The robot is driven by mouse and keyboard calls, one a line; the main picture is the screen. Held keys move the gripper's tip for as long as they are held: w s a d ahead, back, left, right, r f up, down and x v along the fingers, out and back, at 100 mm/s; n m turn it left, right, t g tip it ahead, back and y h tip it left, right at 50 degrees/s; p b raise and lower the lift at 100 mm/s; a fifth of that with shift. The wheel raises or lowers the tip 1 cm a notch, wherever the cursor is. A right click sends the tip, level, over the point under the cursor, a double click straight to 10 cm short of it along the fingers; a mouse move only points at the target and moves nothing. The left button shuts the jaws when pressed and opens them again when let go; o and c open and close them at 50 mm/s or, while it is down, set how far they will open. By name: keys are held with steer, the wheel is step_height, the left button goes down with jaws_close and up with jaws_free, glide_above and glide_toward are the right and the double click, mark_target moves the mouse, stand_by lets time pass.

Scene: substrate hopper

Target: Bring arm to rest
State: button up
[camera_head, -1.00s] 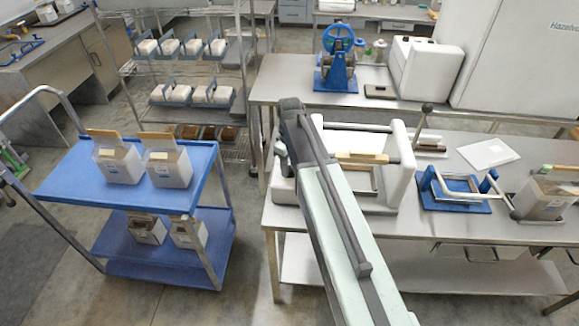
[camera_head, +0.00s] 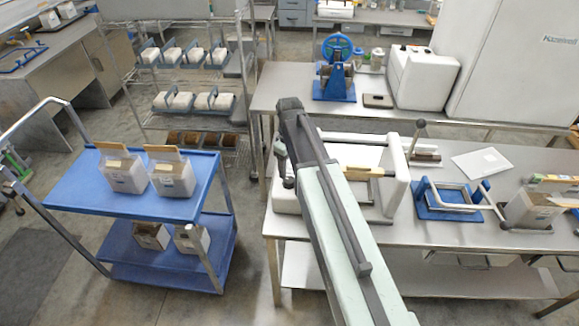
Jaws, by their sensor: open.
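My arm (camera_head: 345,245) rises from the bottom edge, right of centre, and reaches up and left to a dark elbow joint (camera_head: 292,110). It passes in front of the near steel bench and covers part of a white-framed device there. A small dark part (camera_head: 281,160) shows just left of the arm, below the elbow; I cannot tell whether it belongs to my wrist or to the device. No gripper fingers can be made out, and the end of the arm seems hidden behind the upper link. I see nothing held.
The near steel bench (camera_head: 470,237) carries the white-framed device (camera_head: 397,190), a blue fixture (camera_head: 450,213) and a bin (camera_head: 527,212). A blue cart (camera_head: 75,190) with several white boxes stands left. A wire rack (camera_head: 185,75) stands behind. Floor shows between cart and bench.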

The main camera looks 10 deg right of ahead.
steer(key=shift+r, duration=0.85)
